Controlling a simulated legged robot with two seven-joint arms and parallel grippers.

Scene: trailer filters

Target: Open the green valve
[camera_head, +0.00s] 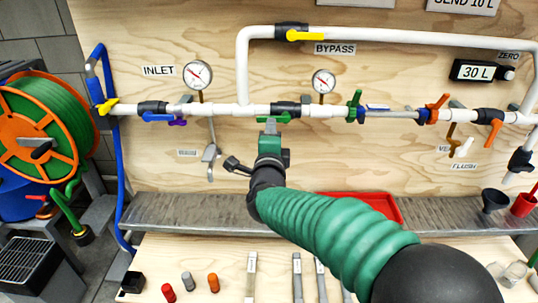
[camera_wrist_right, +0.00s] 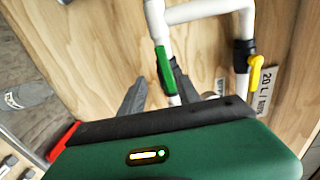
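The green valve has a black body (camera_head: 287,107) on the white pipe below the BYPASS label. Its green handle (camera_head: 279,117) lies roughly along the pipe, partly behind my right gripper (camera_head: 270,127). In the right wrist view the green handle (camera_wrist_right: 165,72) stands just beyond and between the two grey fingers of my right gripper (camera_wrist_right: 160,92). The fingers are apart and hold nothing; contact with the handle is not visible. A second green handle (camera_head: 354,106) stands upright farther right on the same pipe. My left gripper is not in view.
A yellow bypass handle (camera_head: 305,36) is on the upper pipe; it also shows in the wrist view (camera_wrist_right: 256,74). Two gauges (camera_head: 198,74) and (camera_head: 324,81) stand above the pipe. A red tray (camera_head: 385,207) lies on the metal ledge, partly behind my arm.

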